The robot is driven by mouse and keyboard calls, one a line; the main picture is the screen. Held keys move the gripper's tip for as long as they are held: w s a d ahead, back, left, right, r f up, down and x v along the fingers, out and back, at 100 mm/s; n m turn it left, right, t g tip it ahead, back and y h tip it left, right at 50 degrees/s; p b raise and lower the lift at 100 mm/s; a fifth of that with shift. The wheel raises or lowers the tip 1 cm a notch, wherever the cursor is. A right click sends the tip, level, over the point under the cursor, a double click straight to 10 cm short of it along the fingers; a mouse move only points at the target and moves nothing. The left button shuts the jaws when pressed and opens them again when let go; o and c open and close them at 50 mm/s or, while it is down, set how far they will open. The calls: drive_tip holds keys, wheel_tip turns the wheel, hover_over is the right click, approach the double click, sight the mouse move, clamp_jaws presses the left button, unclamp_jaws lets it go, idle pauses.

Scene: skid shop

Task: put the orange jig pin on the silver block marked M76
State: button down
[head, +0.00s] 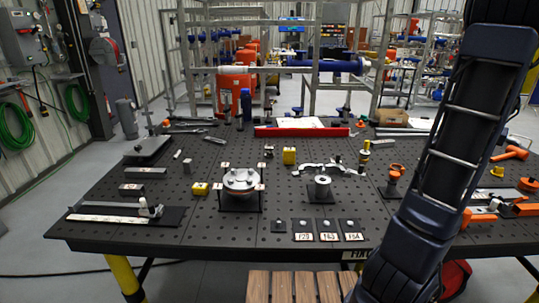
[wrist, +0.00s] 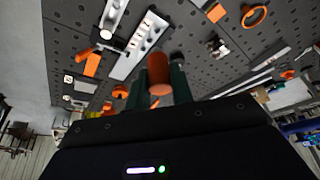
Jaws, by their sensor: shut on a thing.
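In the wrist view an orange cylinder, the orange jig pin (wrist: 158,75), stands between the two dark green fingers of my gripper (wrist: 157,88). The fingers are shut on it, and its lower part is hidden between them. My gripper is out of sight in the head view, where only my arm shows at the right. Two small silver blocks lie on the left of the dark table in the head view, one farther back (head: 145,172) and one nearer (head: 131,189). I cannot read M76 on any block.
Orange clamps (head: 485,216) crowd the right side.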

drive_tip(key=w+a+r+n+y, duration=0.1)
drive_tip(key=w+a+n, duration=0.1)
drive_tip(key=w+a, duration=0.9)
drive_tip(key=w+a+r+n+y, duration=0.1)
drive_tip(key=w+a+r+n, duration=0.15)
drive_tip(key=w+a, duration=0.8)
drive_tip(key=w+a+n+y, duration=0.1)
drive_tip(key=w+a+n, duration=0.1)
drive_tip(key=w+a, duration=0.55)
drive_tip(key=w+a+r+n, duration=0.1)
drive_tip(key=w+a, duration=0.4)
drive_tip(key=a, duration=0.6)
drive_tip(key=w+a+n+y, duration=0.1)
drive_tip(key=w+a+n, duration=0.1)
drive_tip(key=w+a, duration=0.55)
drive_tip(key=a+n, duration=0.2)
drive_tip(key=a, duration=1.5)
drive_tip(key=n+y, duration=0.2)
drive_tip(key=n, duration=0.4)
hover_over(187, 161)
drive_tip(key=f, duration=1.8)
drive_tip(key=shift+w+f, duration=0.2)
drive_tip(key=shift+f, duration=0.15)
